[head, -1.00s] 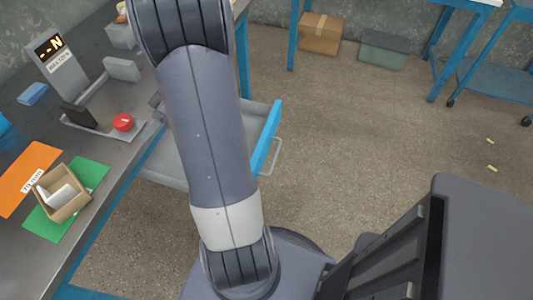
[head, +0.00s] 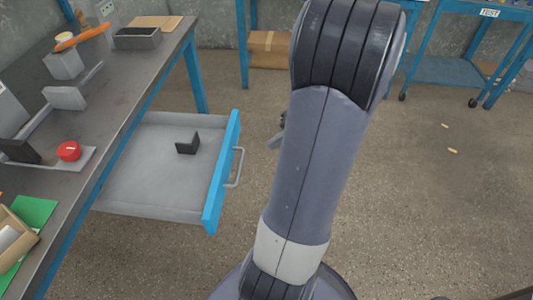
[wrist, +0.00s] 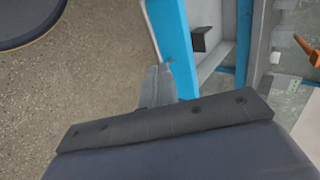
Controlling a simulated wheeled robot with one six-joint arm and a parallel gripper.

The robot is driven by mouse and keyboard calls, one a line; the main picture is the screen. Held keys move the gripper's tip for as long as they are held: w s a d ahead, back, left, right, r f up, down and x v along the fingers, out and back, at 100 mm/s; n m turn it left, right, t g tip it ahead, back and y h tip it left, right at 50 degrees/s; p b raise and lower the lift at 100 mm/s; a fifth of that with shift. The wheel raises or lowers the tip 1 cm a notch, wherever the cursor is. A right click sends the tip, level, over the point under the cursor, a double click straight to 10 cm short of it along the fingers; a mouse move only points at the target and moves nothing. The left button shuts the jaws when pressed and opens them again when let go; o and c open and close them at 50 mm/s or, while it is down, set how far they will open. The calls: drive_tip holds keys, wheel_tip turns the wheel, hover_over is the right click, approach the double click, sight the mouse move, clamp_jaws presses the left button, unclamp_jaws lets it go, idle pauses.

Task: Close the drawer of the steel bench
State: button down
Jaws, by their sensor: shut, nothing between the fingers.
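The drawer (head: 150,180) of the steel bench (head: 125,85) stands pulled out in the head view. Its blue front (head: 222,175) carries a pale bar handle (head: 239,167). A small black angle-shaped piece (head: 188,146) lies inside the drawer. My gripper (head: 275,141) is mostly hidden behind my arm; a bit of it shows to the right of the handle, apart from it in the picture. In the wrist view my gripper (wrist: 157,72) is shut and empty, its fingers close beside the blue drawer front (wrist: 172,35). I cannot tell whether they touch it.
On the bench are a red round button (head: 69,151), a grey tray (head: 137,38) and a cardboard box (head: 12,238) with white contents. A blue table (head: 455,70) and a carton (head: 270,48) stand at the back.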

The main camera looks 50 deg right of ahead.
drive_tip(key=b, duration=0.2)
approach(228, 160)
wheel_tip(228, 160, down, 4)
drive_tip(key=shift+w+a+r, duration=0.15)
drive_tip(key=shift+w+a, duration=0.8)
drive_tip(key=shift+w, duration=0.1)
drive_tip(key=shift+w+a, duration=0.4)
drive_tip(key=shift+w, duration=0.2)
drive_tip(key=w+a+b, duration=0.1)
drive_tip(key=w+a, duration=0.5)
drive_tip(key=w, duration=0.1)
drive_tip(key=w+a+b, duration=0.2)
drive_tip(key=w+a, duration=0.4)
drive_tip(key=w, duration=0.2)
drive_tip(key=w+a+b, duration=0.1)
drive_tip(key=w+a, duration=0.5)
drive_tip(key=w, duration=0.2)
drive_tip(key=shift+w, duration=0.15)
drive_tip(key=shift+w+a+r, duration=0.1)
drive_tip(key=shift+w+a, duration=0.3)
drive_tip(key=shift+r, duration=0.1)
